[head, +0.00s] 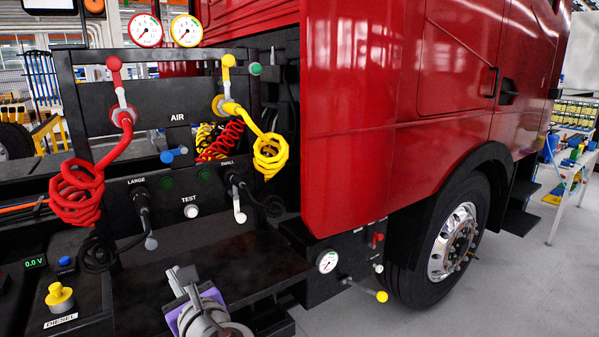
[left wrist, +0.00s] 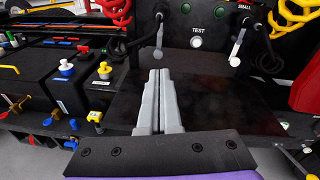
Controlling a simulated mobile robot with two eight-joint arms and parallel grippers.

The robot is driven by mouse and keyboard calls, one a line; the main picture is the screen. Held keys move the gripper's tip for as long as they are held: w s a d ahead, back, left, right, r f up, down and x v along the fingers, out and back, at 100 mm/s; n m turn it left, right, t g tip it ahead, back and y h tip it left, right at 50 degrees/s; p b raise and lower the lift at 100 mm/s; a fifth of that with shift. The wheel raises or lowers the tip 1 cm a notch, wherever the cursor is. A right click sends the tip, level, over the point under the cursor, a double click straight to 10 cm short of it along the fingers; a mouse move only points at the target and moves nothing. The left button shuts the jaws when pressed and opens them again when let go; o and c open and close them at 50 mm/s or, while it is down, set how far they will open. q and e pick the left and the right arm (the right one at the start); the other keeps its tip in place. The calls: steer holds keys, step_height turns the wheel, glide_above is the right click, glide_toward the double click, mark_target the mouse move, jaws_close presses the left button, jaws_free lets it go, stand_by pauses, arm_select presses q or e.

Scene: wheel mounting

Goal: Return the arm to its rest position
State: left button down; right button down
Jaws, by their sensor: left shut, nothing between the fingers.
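My left gripper (head: 182,278) shows at the bottom of the head view, above the dark deck behind the red truck cab (head: 385,110). Its grey fingers are closed together and empty. In the left wrist view, my left gripper (left wrist: 160,78) points toward the black panel, its fingers side by side with nothing between them. It appears apart from the panel and its levers. My right gripper is in neither view.
The black AIR panel (head: 152,94) carries a red coiled hose (head: 78,192) and a yellow coiled hose (head: 270,155). A yellow-capped DIESEL unit (head: 60,298) stands left of my gripper. The truck's front wheel (head: 455,240) is at the right, with a workbench (head: 572,165) beyond.

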arm_select(q)
steer(key=s+a+f+n+g+h, duration=0.2)
steer(key=s+f+n+g, duration=0.15)
steer(key=f+n, duration=0.45)
steer(key=s+a+f+n+g+h, duration=0.2)
steer(key=s+f+n, duration=0.3)
steer(key=f, duration=0.5)
steer(key=s+d+f+n+g+h, duration=0.2)
steer(key=s+d+f+n+h, duration=0.4)
steer(key=s+f+n, duration=0.4)
step_height(320, 180, down, 3)
steer(key=d+n, duration=0.1)
steer(key=n, duration=0.2)
steer(key=shift+d+n, duration=0.2)
steer(key=shift+n, duration=0.1)
